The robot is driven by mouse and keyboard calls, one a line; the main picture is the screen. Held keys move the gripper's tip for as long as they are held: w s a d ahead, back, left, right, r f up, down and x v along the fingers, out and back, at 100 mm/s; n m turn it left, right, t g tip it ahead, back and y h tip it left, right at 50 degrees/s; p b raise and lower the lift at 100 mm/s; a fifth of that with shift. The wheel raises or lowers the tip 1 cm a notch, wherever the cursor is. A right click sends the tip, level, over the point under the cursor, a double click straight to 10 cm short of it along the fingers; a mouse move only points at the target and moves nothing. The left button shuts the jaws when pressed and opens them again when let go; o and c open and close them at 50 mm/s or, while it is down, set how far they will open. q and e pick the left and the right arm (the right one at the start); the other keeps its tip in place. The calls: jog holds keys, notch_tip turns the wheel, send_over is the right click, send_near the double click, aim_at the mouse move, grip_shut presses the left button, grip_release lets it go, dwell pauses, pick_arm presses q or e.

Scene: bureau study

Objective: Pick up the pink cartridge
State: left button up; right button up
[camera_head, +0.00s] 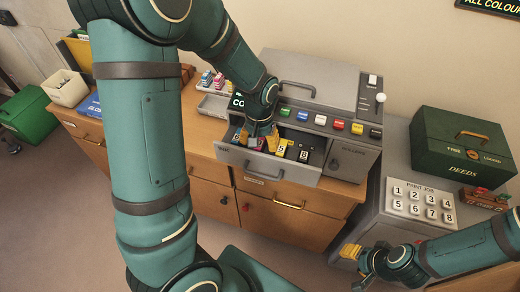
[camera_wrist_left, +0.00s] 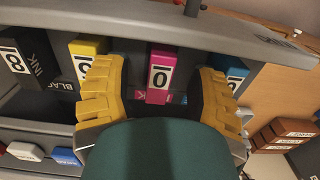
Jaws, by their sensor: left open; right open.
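The pink cartridge (camera_wrist_left: 161,70) stands in the open drawer (camera_head: 300,174) of the grey machine, with a white label reading 0 towards the left wrist camera. My left gripper (camera_wrist_left: 159,80) is open, one yellow finger on each side of the pink cartridge, with gaps visible on both sides. In the head view my left gripper (camera_head: 260,138) reaches down into the drawer and hides most of the pink cartridge. My right gripper (camera_head: 358,254) is empty, low at the right near the grey cabinet.
Beside the pink cartridge stand a yellow cartridge (camera_wrist_left: 88,55), a black cartridge (camera_wrist_left: 22,62) and a blue cartridge (camera_wrist_left: 236,78). The drawer's handle (camera_head: 265,173) faces front. A green deeds box (camera_head: 455,148) and a number keypad (camera_head: 420,202) are at the right.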

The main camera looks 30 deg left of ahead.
pick_arm(q)
jog(key=shift+f, duration=0.5)
grip_shut()
